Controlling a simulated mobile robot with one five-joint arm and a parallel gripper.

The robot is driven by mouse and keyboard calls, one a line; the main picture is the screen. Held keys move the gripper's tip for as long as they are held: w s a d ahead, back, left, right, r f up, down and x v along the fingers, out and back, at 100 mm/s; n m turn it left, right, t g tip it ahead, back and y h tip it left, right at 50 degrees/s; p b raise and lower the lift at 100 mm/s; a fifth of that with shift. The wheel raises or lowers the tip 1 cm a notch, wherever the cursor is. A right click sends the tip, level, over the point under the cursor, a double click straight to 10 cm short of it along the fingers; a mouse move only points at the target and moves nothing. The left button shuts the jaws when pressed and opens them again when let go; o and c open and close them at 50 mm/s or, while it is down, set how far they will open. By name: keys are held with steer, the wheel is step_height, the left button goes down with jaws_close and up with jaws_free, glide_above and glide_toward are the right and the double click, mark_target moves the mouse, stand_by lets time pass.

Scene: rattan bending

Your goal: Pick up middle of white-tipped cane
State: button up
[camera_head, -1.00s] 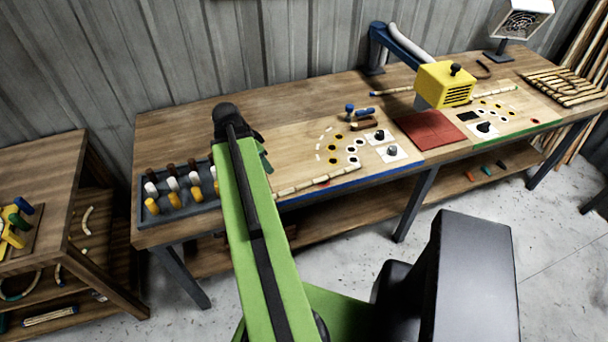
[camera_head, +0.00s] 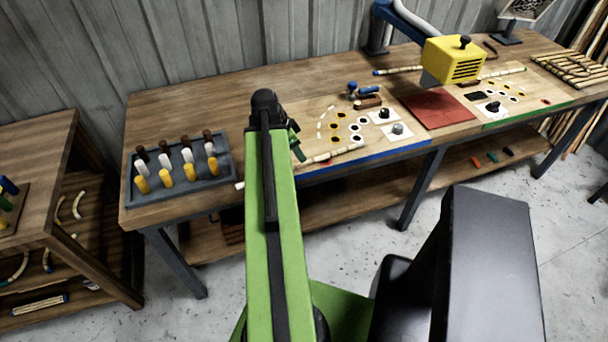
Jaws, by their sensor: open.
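A pale segmented cane (camera_head: 335,155) lies along the bench's front edge, just behind the blue strip. A short white end shows left of my arm, seemingly the same cane's tip; my arm hides the stretch between. My gripper (camera_head: 297,145), with dark green fingers, is at the arm's far end, just above and left of the cane's visible part. It is open and partly hidden behind my arm. I cannot tell its height over the cane, and nothing shows held in it.
A grey tray (camera_head: 150,194) of white, yellow and brown pegs stands left. A board with dotted holes (camera_head: 337,127), a blue-handled tool (camera_head: 352,88) and a red mat (camera_head: 436,110) lie right. A yellow machine head (camera_head: 454,60) overhangs the bench. Two canes lie further back.

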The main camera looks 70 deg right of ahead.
mark_target(304, 164)
steer(key=shift+d+f, duration=0.1)
steer(key=shift+f, duration=0.2)
steer(key=b+x, duration=0.4)
steer(key=x, duration=0.1)
steer(key=shift+w+a+f+b, duration=0.15)
steer(key=shift+w+a+b, duration=0.15)
steer(key=shift+a+b, duration=0.05)
steer(key=shift+s+d+f, duration=0.1)
steer(key=shift+f, duration=0.1)
steer(key=shift+r, duration=0.2)
jaws_close()
